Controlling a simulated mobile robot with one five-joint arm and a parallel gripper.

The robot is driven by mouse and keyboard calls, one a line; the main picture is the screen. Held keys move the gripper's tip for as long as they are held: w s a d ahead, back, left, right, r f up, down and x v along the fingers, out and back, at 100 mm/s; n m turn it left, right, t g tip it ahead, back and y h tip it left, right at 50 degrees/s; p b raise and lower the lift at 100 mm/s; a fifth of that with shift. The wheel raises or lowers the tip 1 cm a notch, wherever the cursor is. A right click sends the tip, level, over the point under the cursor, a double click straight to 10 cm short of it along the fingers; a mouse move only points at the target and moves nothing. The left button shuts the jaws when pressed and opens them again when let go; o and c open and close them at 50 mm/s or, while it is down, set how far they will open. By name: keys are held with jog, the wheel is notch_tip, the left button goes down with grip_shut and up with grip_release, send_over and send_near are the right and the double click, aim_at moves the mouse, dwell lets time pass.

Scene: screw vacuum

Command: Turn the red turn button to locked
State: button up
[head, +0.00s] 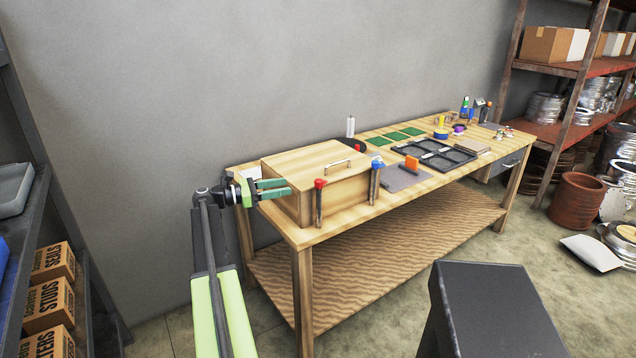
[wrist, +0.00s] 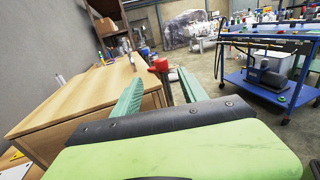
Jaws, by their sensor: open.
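A red turn button (head: 320,184) sits on top of a dark upright post at the front left of a wooden box (head: 290,205) on the workbench. In the wrist view the red button (wrist: 159,64) shows beyond and between my two green fingers. My gripper (head: 288,187) is open and empty, to the left of the red button and apart from it, in front of the box's left side. A blue turn button (head: 377,164) stands on a similar post at the box's front right.
The workbench (head: 420,190) also carries black trays (head: 440,154), green boards (head: 391,137), an orange block (head: 411,163) and a grey mat (head: 405,178). A shelf with cartons (head: 52,263) stands at left. In the wrist view a blue cart (wrist: 265,80) stands at right.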

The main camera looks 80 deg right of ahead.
aim_at(319, 180)
jog(key=x, duration=1.3)
jog(key=shift+s, duration=0.2)
jog(key=shift+r, duration=0.1)
grip_shut()
